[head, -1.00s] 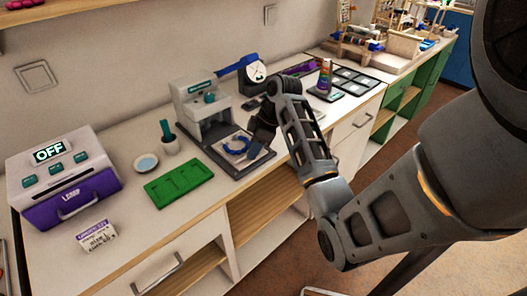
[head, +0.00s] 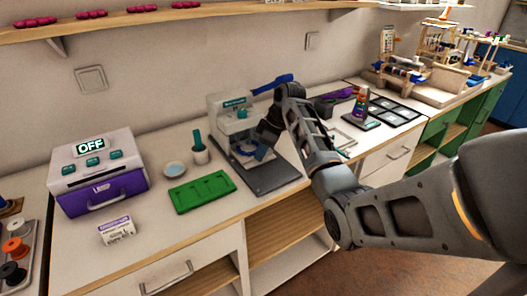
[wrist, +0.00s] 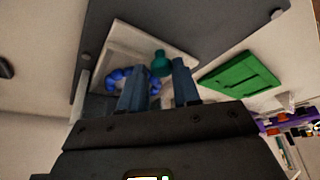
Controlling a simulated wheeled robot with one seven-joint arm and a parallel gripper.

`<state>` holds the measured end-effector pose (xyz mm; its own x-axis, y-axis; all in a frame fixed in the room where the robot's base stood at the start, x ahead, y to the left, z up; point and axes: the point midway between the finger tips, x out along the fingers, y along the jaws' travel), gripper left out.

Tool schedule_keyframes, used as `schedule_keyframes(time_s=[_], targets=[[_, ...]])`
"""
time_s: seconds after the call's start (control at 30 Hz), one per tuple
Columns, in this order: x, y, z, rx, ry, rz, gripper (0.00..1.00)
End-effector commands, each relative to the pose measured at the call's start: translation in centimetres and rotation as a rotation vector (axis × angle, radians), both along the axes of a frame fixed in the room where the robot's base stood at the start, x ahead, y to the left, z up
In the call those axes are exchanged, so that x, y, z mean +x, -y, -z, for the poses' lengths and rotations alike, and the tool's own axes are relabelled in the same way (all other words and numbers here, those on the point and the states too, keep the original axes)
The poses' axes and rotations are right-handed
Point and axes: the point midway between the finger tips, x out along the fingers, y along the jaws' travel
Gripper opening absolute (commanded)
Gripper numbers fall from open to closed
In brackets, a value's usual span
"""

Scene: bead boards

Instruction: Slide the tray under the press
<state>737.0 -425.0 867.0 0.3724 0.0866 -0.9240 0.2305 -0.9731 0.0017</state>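The press (head: 232,106) is a pale grey unit with a teal knob, standing on a long dark grey base plate (head: 270,178). The white tray (head: 250,161) carries a blue bead ring (head: 255,151) and sits on the plate just in front of the press, partly at its opening. My gripper (head: 265,140) is low over the tray and hides part of it. In the wrist view my fingers (wrist: 160,82) are at the tray (wrist: 120,37), either side of a teal knob (wrist: 161,63) and close against it. The ring (wrist: 120,80) is partly behind a finger.
A green board (head: 202,192), a cup (head: 200,155) and a small dish (head: 175,169) stand left of the press. A purple and white machine reading OFF (head: 98,172) is further left. A bottle (head: 361,103) and dark trays stand right. The plate's front end is bare.

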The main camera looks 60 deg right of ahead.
Motion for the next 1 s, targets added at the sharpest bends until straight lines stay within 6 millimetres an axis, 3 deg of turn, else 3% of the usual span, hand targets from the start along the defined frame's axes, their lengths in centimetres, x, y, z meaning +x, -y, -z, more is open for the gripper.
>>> schedule_keyframes(time_s=[0.23, 0.53, 1.0], targets=[[0.1, 0.0, -0.1, -0.001, 0.002, -0.001, 0.51], [-0.1, 0.0, -0.4, 0.0, 0.002, -0.002, 0.51], [-2.5, 0.7, -6.5, -0.002, 0.003, -0.001, 0.51]])
